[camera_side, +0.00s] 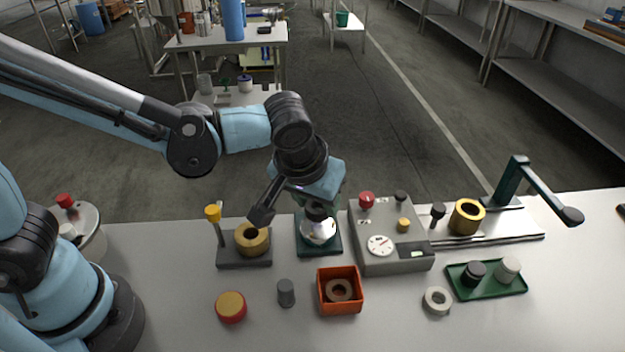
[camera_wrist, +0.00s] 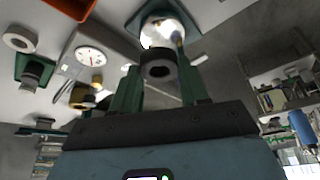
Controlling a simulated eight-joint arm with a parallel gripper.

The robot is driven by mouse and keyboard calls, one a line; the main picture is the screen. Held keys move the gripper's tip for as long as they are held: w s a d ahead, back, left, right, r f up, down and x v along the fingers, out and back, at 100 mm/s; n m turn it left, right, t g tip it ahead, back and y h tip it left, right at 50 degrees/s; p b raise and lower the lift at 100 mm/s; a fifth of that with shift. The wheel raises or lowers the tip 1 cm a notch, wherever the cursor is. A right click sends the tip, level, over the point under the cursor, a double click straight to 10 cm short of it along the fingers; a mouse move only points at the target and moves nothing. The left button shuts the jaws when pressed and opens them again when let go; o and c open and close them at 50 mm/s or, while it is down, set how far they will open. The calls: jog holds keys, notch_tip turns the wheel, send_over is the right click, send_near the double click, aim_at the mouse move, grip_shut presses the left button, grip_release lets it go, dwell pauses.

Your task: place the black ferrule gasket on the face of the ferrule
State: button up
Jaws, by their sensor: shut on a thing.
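The black ferrule gasket (camera_wrist: 158,67) is a small dark ring between the green fingers of my gripper (camera_wrist: 157,78) in the wrist view. My gripper (camera_side: 317,205) is shut on it, and the dark gasket (camera_side: 316,212) shows under the jaws in the side view. The shiny metal ferrule (camera_side: 318,233) stands on a dark green base (camera_side: 305,248) directly below. In the wrist view the ferrule (camera_wrist: 165,25) is just beyond the gasket. The gasket partly hides the ferrule; I cannot tell whether they touch.
A brass ring on a dark block (camera_side: 245,263) stands left, a grey box with a dial (camera_side: 400,262) right. In front are an orange bin (camera_side: 340,310) holding a brown ring, a grey cylinder (camera_side: 286,293), a red-rimmed disc (camera_side: 231,308), a pale ring (camera_side: 437,300) and a green tray (camera_side: 510,291).

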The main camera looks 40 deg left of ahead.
aim_at(317, 228)
jog(key=shift+w+a+f, duration=0.5)
jog(key=shift+w+f, duration=0.15)
jog(key=shift+w, duration=0.1)
jog(key=shift+f, duration=1.85)
jog(key=shift+f, duration=0.1)
jog(key=o, duration=1)
jog(key=v, duration=1.1)
jog(key=shift+s+a+f+m+t+h, duration=0.15)
jog(key=shift+s+a+m+t, duration=0.45)
jog(key=shift+a, duration=2)
jog(key=shift+s+a+r+m+t+h, duration=0.1)
jog(key=shift+s+a+m+t+h, duration=0.4)
jog(key=shift+a, duration=2.1)
jog(key=shift+s+a+f+m+t+y, duration=0.15)
jog(key=shift+s+a+t, duration=0.45)
jog(key=shift+a, duration=1.95)
